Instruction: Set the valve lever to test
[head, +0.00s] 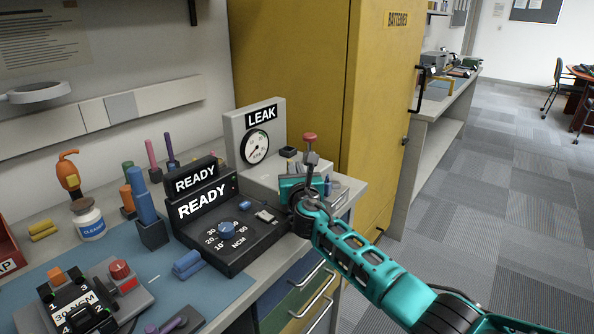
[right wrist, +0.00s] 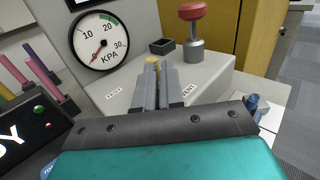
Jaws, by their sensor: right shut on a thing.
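The leak tester (head: 255,118) stands at the back of the bench, with a LEAK sign and a round dial gauge (head: 256,147). My right gripper (right wrist: 162,75) is over the tester's grey top and shut on the valve lever, whose yellow tip (right wrist: 152,62) shows between the fingers. Most of the lever is hidden by the fingers. Two small printed labels lie on either side of the fingers, a left label (right wrist: 113,92) and a right label (right wrist: 188,90); their words are hard to read. The gauge needle points to the low end. My left gripper is out of view.
A red-knobbed plunger (right wrist: 194,28) and a small dark tray (right wrist: 162,46) stand just beyond the fingers. The black READY unit (head: 228,228) is left of my right arm. A yellow cabinet (head: 375,110) rises behind the tester. Blue pegs and a bottle (head: 88,220) stand farther left.

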